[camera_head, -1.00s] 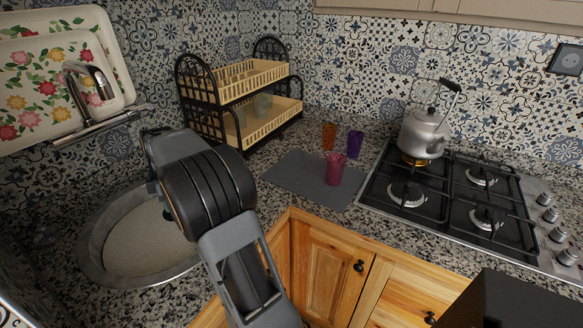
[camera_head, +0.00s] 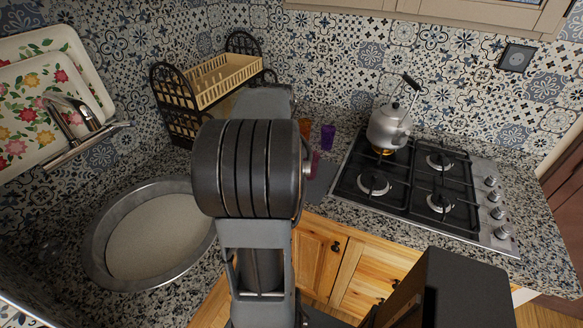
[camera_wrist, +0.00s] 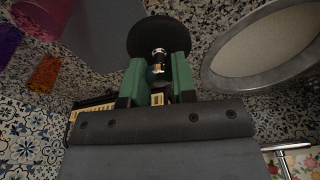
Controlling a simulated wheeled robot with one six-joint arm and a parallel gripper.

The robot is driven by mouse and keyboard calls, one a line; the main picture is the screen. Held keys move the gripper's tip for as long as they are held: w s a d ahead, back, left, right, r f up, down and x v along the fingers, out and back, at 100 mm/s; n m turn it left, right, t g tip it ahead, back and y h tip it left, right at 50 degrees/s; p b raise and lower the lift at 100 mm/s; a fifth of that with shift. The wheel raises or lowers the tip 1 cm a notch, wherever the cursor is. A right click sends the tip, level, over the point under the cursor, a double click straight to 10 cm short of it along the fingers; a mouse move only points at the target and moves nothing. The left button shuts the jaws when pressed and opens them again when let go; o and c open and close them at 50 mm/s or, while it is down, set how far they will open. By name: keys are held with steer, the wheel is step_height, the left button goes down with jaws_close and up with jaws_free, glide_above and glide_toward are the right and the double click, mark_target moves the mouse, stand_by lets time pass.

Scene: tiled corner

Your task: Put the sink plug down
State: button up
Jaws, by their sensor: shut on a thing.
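The sink plug (camera_wrist: 143,34) is a black disc with a small chrome knob, seen in the wrist view. My gripper (camera_wrist: 158,66) has green fingers shut on the knob, with the disc beyond the fingertips. The plug hangs over the speckled counter (camera_wrist: 205,25), between the sink and the grey mat; its height above the counter is hard to tell. In the head view my own arm hides the gripper and the plug. The round steel sink (camera_head: 101,250) is at the left, and its rim also shows in the wrist view (camera_wrist: 222,82).
The grey mat (camera_head: 318,186) is partly hidden by my arm. Orange (camera_head: 305,127), purple (camera_head: 327,137) and magenta (camera_head: 314,165) cups stand nearby. A dish rack (camera_head: 215,82) stands behind. A kettle (camera_head: 388,127) sits on the gas hob (camera_head: 408,187) at the right.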

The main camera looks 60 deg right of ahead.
steer(key=shift+w+d, duration=0.15)
steer(key=shift+d, duration=0.05)
steer(key=shift+m, duration=0.3)
steer(key=w+d+f+p, duration=0.1)
steer(key=w+d+f, duration=0.1)
steer(key=d+f, duration=0.1)
steer(key=w+d+f+p, duration=0.1)
steer(key=w+d+f, duration=0.1)
steer(key=d+f, duration=0.1)
steer(key=w+d+f+p, duration=0.2)
steer(key=w+d+f, duration=0.1)
steer(key=d, duration=0.1)
steer(key=shift+w+d, duration=0.1)
steer(key=shift+d, duration=0.3)
steer(key=shift+w+d+f, duration=0.2)
steer(key=shift+d+f, duration=0.05)
steer(key=shift+f, duration=0.35)
steer(key=shift+f+p, duration=0.45)
steer(key=shift+f, duration=0.95)
steer(key=shift+f, duration=0.2)
steer(key=o, duration=0.9)
steer(key=shift+o, duration=0.2)
